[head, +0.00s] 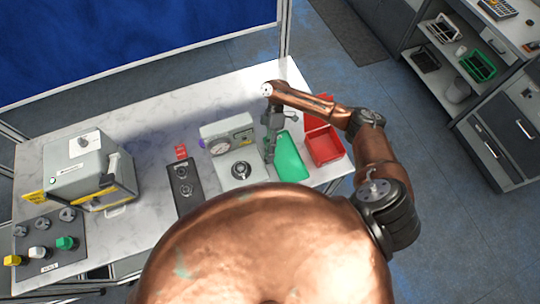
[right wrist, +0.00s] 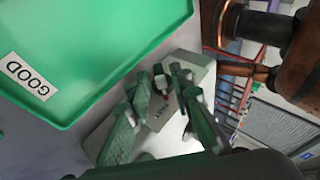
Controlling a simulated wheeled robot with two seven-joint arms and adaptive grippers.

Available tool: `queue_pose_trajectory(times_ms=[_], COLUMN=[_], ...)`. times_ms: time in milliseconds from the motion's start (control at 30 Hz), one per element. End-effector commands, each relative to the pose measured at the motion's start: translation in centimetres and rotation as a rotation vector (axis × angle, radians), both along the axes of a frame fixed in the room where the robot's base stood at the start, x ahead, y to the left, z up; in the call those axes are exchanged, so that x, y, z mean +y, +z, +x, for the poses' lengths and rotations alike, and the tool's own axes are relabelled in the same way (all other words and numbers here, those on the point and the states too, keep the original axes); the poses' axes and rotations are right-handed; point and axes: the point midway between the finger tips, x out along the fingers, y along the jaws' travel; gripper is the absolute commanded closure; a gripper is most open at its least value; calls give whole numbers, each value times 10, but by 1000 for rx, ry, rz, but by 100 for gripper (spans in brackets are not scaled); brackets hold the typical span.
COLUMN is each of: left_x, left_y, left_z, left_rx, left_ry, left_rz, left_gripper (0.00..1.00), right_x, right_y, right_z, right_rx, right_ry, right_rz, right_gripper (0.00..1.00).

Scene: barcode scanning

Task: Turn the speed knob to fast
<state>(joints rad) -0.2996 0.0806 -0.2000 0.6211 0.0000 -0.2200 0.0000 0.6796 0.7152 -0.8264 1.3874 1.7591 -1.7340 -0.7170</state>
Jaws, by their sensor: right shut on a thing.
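My right gripper (head: 269,150) points down at the right side of a pale machine (head: 214,132) with a round gauge. In the right wrist view the gripper's fingers (right wrist: 162,115) stand on either side of a small dark knob (right wrist: 160,80) with a red mark, on a pale, lettered face of the machine (right wrist: 195,68). The gripper is shut on this knob, though the exact contact is hard to see. I cannot read the lettering or the knob's setting. My left gripper is not in view.
A green tray (head: 291,160) lies right of the gripper; its GOOD label (right wrist: 28,76) shows in the wrist view. A red tray (head: 326,146) is beside it. A dark two-dial panel (head: 186,185), a grey box (head: 90,170) and a knob panel (head: 45,245) stand left.

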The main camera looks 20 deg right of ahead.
Motion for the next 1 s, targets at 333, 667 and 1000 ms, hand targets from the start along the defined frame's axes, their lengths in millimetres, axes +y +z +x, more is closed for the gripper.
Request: queue_pose_trajectory(times_ms=[333,667,1000], left_x=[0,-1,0], left_y=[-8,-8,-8], left_z=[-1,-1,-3], left_rx=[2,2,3], left_ry=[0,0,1], left_rz=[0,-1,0], left_gripper=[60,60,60], right_x=[0,0,0], right_y=[-2,-2,-1], right_z=[1,0,1], right_rx=[59,59,58], right_ry=[0,0,-1], right_rz=[3,2,2], right_gripper=[100,79,74])
